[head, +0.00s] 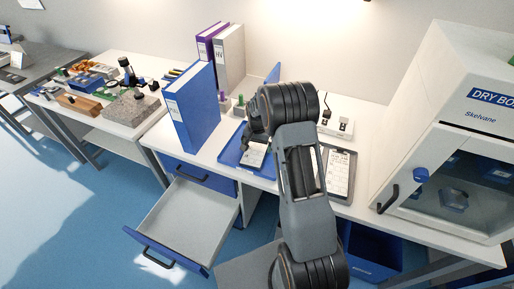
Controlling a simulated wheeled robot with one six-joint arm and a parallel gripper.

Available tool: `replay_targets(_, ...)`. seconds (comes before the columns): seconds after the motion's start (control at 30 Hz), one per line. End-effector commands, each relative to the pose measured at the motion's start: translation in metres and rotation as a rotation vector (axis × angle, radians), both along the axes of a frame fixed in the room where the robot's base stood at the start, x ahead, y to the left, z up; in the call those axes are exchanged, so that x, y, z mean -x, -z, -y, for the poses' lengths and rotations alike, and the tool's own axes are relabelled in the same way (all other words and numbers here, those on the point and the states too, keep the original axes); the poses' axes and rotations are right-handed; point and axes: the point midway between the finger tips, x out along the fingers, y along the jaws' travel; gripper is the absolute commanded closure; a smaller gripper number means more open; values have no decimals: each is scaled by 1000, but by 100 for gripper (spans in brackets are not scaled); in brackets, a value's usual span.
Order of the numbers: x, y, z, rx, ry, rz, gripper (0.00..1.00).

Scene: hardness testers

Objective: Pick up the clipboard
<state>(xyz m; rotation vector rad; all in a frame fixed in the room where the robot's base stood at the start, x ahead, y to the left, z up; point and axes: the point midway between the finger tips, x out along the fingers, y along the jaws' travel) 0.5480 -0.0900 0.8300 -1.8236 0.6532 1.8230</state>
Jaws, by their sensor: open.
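The clipboard (340,174) lies flat on the white bench, just right of my arm, with a printed white sheet on a dark board. My arm covers part of its left side. My gripper (251,142) is at the far end of the arm, left of the clipboard and apart from it. It is over the blue tray (232,154), open, with its fingers small and partly hidden by the wrist.
A blue binder (192,108) stands left of the tray. A dry box cabinet (450,130) stands at the right. A power strip (336,123) lies behind the clipboard. An open drawer (188,222) juts out at the front left.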

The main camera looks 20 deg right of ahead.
Motion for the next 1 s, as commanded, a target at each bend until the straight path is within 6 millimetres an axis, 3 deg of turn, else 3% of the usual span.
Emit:
replay_targets(0.07,0,0,0,0,0,0,0)
replay_targets(0.5,0,-1,0,1,0,1,41)
replay_targets(0.83,-1,-4,0,0,0,2,41)
replay_targets(1.0,-1,-20,0,1,0,4,41)
